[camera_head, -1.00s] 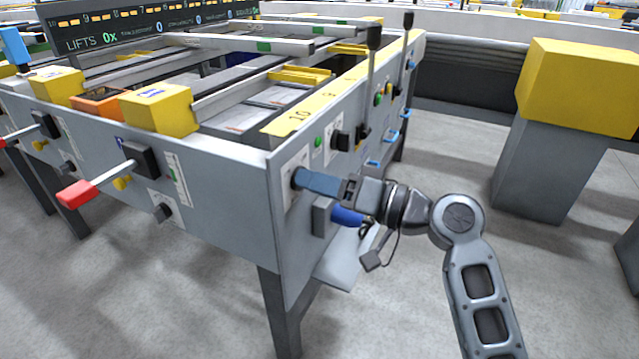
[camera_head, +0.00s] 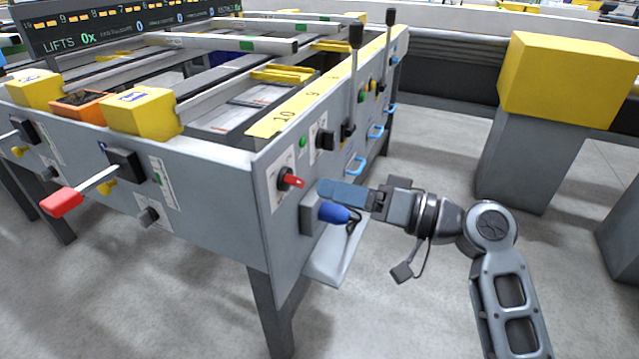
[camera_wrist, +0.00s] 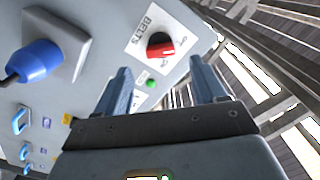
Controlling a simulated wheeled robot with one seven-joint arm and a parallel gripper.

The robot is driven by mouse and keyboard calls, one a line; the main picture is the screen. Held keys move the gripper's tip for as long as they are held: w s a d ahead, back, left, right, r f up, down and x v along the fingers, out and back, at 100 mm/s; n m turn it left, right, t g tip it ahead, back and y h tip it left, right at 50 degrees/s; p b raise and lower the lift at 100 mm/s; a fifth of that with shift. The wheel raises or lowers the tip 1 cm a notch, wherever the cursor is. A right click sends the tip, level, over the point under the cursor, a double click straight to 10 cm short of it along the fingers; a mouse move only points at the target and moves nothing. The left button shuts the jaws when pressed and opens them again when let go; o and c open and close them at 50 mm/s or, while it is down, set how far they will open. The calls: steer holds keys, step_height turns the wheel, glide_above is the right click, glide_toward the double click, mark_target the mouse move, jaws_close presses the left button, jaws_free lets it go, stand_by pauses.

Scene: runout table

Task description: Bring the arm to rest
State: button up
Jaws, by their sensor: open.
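My gripper (camera_head: 335,192) is open and empty beside the grey end panel (camera_head: 262,215) of the runout table. In the wrist view its two blue-grey fingers (camera_wrist: 160,88) are apart with nothing between them. A red-and-black rotary knob (camera_head: 290,179) on a white plate is just left of the fingertips and apart from them. In the wrist view the knob (camera_wrist: 160,45) sits under the label BELTS. A blue plug (camera_head: 333,212) on a grey box is just below the gripper; it also shows in the wrist view (camera_wrist: 35,62).
A green button (camera_head: 303,141), black levers (camera_head: 355,60) and blue handles (camera_head: 356,165) line the same panel. A small shelf (camera_head: 335,255) juts out below the plug. A yellow box on a grey pedestal (camera_head: 522,160) stands at the right. Open floor lies between.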

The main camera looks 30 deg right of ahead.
steer(key=shift+s+d, duration=0.4)
steer(key=shift+s, duration=0.15)
steer(key=shift+f, duration=0.1)
steer(key=s+a+f+m+h, duration=0.1)
steer(key=s+f+m+h, duration=0.2)
steer(key=s+f+h, duration=0.65)
steer(key=s+f+n+g+h, duration=0.1)
steer(key=s+f, duration=0.1)
steer(key=s, duration=0.7)
steer(key=s+f+h, duration=0.1)
steer(key=s+f, duration=0.1)
steer(key=s, duration=0.6)
steer(key=s+a+r+n+t, duration=0.1)
steer(key=s+a+r+n, duration=0.3)
steer(key=s+r, duration=0.35)
step_height(320, 180, up, 24)
steer(key=p, duration=2.5)
steer(key=shift+s+d+r+y, duration=0.2)
steer(key=shift+s+r+y, duration=0.05)
steer(key=shift+y, duration=0.2)
